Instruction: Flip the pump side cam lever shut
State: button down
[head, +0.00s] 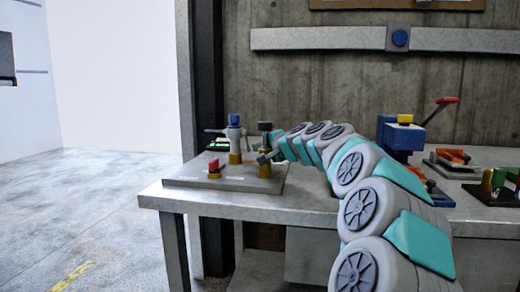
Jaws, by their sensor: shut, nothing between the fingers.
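A grey base plate (225,181) lies on the left end of the metal bench and carries several fittings. A grey fitting with a blue cap and side arms (234,137) stands on a brass base at the back. A brass fitting with a black top (264,138) stands at the right, partly hidden by my gripper. I cannot tell which part is the pump side cam lever. My gripper (264,157) is shut and empty, small in view, at the right fitting; contact cannot be made out.
The metal bench (310,208) runs to the right. A blue vise-like device (400,138) with a red-handled lever (446,103) stands beyond my arm. Orange-handled clamps (453,157) lie at the right. A concrete wall is behind; open floor lies left.

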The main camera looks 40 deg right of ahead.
jog(key=shift+w+a+f+m+t+b, duration=0.45)
jog(key=shift+f+b, duration=0.25)
jog(key=shift+b, duration=0.35)
jog(key=shift+w+a+f, duration=0.15)
jog(key=shift+s+d, duration=0.2)
jog(key=s+d, duration=0.1)
jog(key=s+d+r, duration=0.1)
jog(key=s, duration=0.2)
jog(key=shift+d+r+p, duration=0.35)
jog(key=shift+d+p, duration=0.05)
jog(key=s, duration=0.2)
jog(key=s+r, duration=0.1)
jog(key=s, duration=0.4)
jog(key=shift+s+a+r+b, duration=0.15)
jog(key=shift+s+r+b, duration=0.1)
jog(key=shift+s+b, duration=0.1)
jog(key=shift+s+r+m, duration=0.1)
jog(key=shift+s+m, duration=0.15)
jog(key=shift+s, duration=0.5)
